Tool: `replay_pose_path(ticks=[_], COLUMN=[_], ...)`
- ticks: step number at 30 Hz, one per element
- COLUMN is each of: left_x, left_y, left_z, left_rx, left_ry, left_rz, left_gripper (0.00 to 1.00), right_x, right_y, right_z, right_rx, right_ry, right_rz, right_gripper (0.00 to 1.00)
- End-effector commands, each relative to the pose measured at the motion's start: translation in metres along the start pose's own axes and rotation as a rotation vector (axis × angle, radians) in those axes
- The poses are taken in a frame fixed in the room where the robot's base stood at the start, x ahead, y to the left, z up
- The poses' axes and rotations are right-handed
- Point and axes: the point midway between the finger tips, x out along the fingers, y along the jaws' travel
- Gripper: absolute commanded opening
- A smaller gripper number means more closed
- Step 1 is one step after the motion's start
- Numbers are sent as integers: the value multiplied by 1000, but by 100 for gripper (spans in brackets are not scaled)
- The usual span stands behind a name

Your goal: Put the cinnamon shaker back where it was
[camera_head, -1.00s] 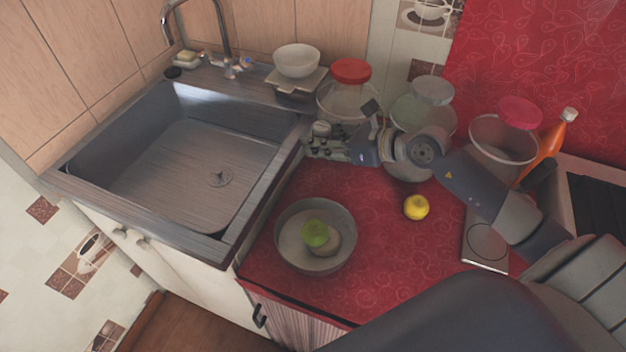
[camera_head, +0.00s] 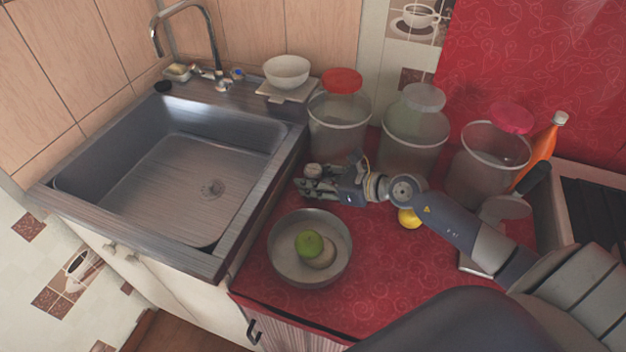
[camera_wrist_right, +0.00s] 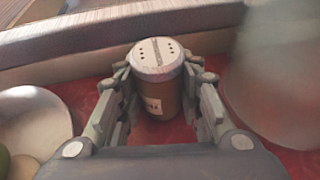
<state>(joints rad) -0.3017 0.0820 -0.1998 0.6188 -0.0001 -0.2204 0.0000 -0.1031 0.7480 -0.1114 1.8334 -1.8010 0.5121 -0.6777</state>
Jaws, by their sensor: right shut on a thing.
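The cinnamon shaker (camera_wrist_right: 157,85) is a small brown cylinder with a pale, holed cap and a white label. It stands upright between the fingers of my right gripper (camera_wrist_right: 160,103) in the right wrist view. In the head view the right gripper (camera_head: 318,183) is shut on it, and only the shaker's pale cap (camera_head: 313,170) shows clearly. The gripper is over the red counter, behind the grey bowl and right of the sink's edge. I cannot tell whether the shaker's base touches the counter. My left gripper is not in view.
The grey bowl (camera_head: 283,262) holds a green fruit (camera_head: 309,244) and a paler one. Large jars with red (camera_head: 338,125), grey (camera_head: 413,140) and pink lids (camera_head: 490,165) stand behind my arm. The sink (camera_head: 190,195) is left. A yellow fruit (camera_head: 409,219) lies under my arm.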

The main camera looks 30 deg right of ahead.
Motion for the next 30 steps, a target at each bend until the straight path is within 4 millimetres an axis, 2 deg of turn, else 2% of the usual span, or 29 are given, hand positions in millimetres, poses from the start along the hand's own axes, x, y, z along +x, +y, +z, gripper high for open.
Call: replay_pose_path(ticks=[5, 6, 8, 9, 22, 30], left_x=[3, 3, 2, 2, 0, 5], left_y=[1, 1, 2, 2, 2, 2], left_z=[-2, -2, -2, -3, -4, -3], left_rx=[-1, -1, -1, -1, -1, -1], left_ry=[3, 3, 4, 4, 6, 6], left_rz=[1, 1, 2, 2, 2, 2], left_gripper=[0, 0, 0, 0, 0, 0], right_x=[2, 1, 1, 1, -3, -40], right_y=[0, 0, 0, 0, 0, 0], right_z=[-3, -3, -2, -2, 0, -3], right_rx=[0, -1, -1, 0, -1, -1], right_ry=[0, 0, 0, 0, 1, 4], right_rz=[0, 0, 0, 0, -1, -1], right_gripper=[9, 37, 51, 53, 53, 53])
